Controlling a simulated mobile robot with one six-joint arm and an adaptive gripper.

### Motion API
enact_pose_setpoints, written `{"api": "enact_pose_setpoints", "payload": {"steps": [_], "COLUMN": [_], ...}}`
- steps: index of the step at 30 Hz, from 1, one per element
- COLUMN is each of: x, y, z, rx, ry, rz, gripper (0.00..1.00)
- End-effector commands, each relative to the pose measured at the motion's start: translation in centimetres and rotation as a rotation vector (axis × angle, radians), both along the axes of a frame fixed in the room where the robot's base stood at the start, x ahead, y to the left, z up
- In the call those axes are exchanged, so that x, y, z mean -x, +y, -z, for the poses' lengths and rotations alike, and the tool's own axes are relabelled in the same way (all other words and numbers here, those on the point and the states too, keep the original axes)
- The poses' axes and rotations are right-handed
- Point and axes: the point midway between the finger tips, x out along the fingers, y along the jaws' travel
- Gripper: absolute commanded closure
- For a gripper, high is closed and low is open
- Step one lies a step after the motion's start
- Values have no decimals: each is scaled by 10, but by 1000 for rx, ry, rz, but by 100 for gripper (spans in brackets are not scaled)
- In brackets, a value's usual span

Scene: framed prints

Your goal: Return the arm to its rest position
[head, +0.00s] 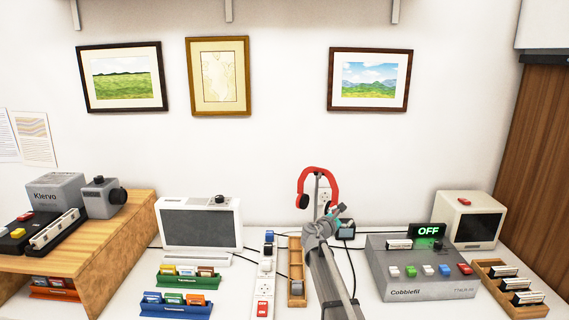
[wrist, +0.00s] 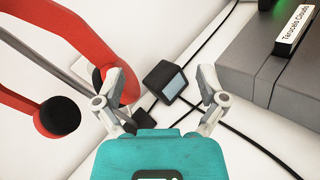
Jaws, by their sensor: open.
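My arm reaches up from the bottom of the head view, with my gripper (head: 338,212) over the back of the white desk, in front of the red headphones (head: 319,172) on their stand. In the wrist view my gripper (wrist: 165,95) is open, its two fingers spread apart with nothing held between them. A small dark box with a pale screen (wrist: 165,80) shows beyond and between the fingers. The red headphones (wrist: 75,40) are close at the left of the fingers.
A grey Cobblefil console (head: 420,280) with an OFF sign (head: 428,231) stands right of my arm. A wooden tray (head: 297,280) and power strip (head: 264,285) lie left of it.

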Motion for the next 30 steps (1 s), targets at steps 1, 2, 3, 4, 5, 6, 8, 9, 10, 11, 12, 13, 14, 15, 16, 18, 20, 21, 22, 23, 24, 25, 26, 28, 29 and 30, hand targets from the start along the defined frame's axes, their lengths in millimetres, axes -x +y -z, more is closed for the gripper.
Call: {"api": "enact_pose_setpoints", "payload": {"steps": [1,2,3,4,5,6,8,9,10,11,12,13,14,15,16,18,20,21,22,23,24,25,26,28,29,30], "x": [19,28,40,49,58,71,89,102,112,121,134,144,154,167,177,200,220,233,243,253,267,276,286,309,318,330], "y": [-9,-14,-20,-24,-29,-34,-40,-43,-45,-46,-48,-49,-49,-49,-49,-46,-42,-39,-36,-34,-29,-26,-22,-11,-6,0], "z": [-3,-1,2,5,8,12,17,21,24,27,31,34,37,41,43,48,52,54,56,57,58,59,59,59,58,57], "rx": [-83,-139,-216,-274,-331,-407,-517,-590,-644,-696,-765,-816,-865,-930,-978,-1086,-1174,-1230,-1272,-1312,-1362,-1400,-1435,-1512,-1542,-1576], "ry": [-18,-31,-49,-62,-76,-93,-118,-135,-146,-158,-172,-183,-193,-205,-215,-235,-249,-258,-264,-269,-275,-280,-282,-285,-284,-283], "rz": [35,59,94,121,149,189,249,292,324,357,404,438,475,525,563,655,736,794,836,881,941,986,1033,1142,1189,1248], "gripper": [9,9,9,9,9,9,9,9,9,9,9,9,9,9,9,9,9,9,9,9,9,9,9,9,9,9]}}
